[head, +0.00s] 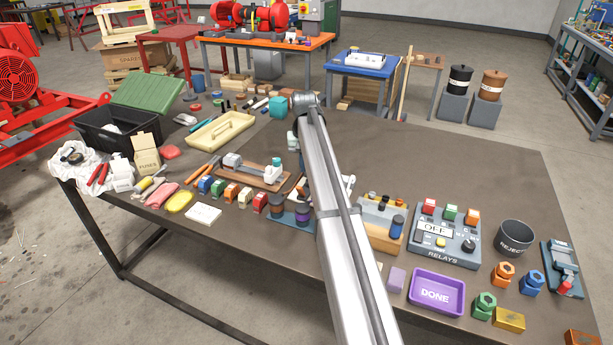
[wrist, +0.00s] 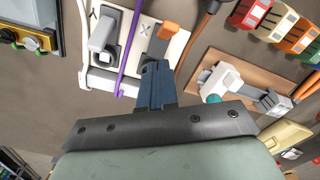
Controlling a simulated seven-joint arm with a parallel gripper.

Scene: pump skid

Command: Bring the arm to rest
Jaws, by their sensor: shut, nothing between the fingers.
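In the wrist view, my gripper (wrist: 155,85) points away from the camera with its dark blue fingers together and nothing between them. Its tips are over or close to the edge of a white panel (wrist: 180,42) with a grey lever block (wrist: 103,35) and an orange-topped lever (wrist: 170,33). I cannot tell whether they touch. A purple cable (wrist: 128,58) runs along the panel beside the fingers. In the head view, my arm crosses the middle of the bench and hides the gripper and most of the panel.
The brown bench (head: 450,165) is crowded on both sides of my arm. A wooden board with a fitting (head: 262,173) lies left; the relay box (head: 445,235), purple DONE tray (head: 437,293) and REJECT bin (head: 514,238) stand right.

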